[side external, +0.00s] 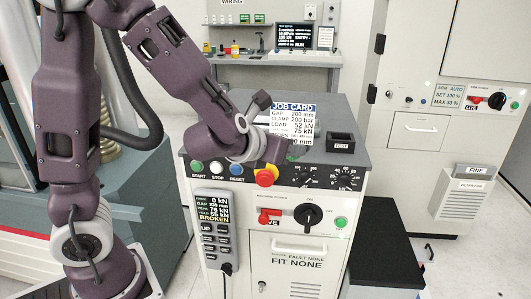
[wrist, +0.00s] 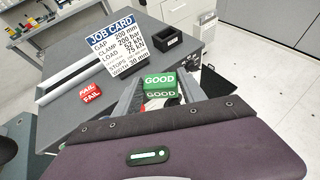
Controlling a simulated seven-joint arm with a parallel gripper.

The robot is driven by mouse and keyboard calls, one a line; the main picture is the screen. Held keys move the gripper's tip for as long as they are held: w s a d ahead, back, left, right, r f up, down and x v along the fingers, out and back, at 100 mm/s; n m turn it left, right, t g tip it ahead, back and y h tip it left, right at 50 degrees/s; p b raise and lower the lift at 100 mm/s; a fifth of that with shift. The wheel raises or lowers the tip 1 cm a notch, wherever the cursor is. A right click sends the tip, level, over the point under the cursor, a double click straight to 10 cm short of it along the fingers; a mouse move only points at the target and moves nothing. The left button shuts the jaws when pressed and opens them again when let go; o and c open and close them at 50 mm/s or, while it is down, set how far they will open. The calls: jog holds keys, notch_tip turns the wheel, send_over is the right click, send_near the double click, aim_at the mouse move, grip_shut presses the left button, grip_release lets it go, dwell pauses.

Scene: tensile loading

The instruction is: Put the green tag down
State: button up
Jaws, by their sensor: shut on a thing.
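The green tag (wrist: 161,82), lettered GOOD, is between the fingers of my gripper (wrist: 158,92) in the wrist view. My gripper is shut on it. In the side view my gripper (side external: 279,152) is low at the front of the grey cabinet top, in front of the job card; only a small bit of green shows there. I cannot tell whether the tag touches the cabinet top. A red tag (wrist: 91,93) lettered FAIL lies on the grey top, left of the green tag in the wrist view.
The job card (side external: 292,125) stands behind my gripper. A small black open box (side external: 341,143) sits to its right on the cabinet top (side external: 330,108). A red and yellow stop button (side external: 266,176), knobs and coloured buttons are on the front panel below.

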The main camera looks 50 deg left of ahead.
notch_tip(320, 180, up, 8)
jog(key=shift+f, duration=0.1)
jog(key=w+a+n+g+y, duration=0.1)
jog(key=w+a+n+y, duration=0.1)
jog(key=a, duration=0.9)
jog(key=w+a+n+g+y, duration=0.2)
jog(key=w+a+n, duration=0.1)
jog(key=a, duration=0.8)
jog(key=w+a+n+g+y, duration=0.1)
jog(key=w+a, duration=0.4)
jog(key=a, duration=0.6)
jog(key=shift+n+g+y, duration=0.4)
jog(key=shift+n+y, duration=0.4)
notch_tip(320, 180, down, 5)
jog(key=shift+a+r, duration=0.1)
jog(key=shift+r, duration=0.05)
grip_shut()
jog(key=f+m+t+h, duration=0.1)
jog(key=f+m+h, duration=0.2)
jog(key=f+m+t+h, duration=0.2)
jog(key=f+m+h, duration=0.2)
jog(key=w+d+f+m+t+h, duration=0.1)
jog(key=f+m+t+h, duration=0.1)
jog(key=f+m+h, duration=0.1)
jog(key=shift+w+f+m, duration=0.1)
jog(key=shift+f+m, duration=0.1)
jog(key=shift+m, duration=0.2)
jog(key=o, duration=1.3)
grip_release()
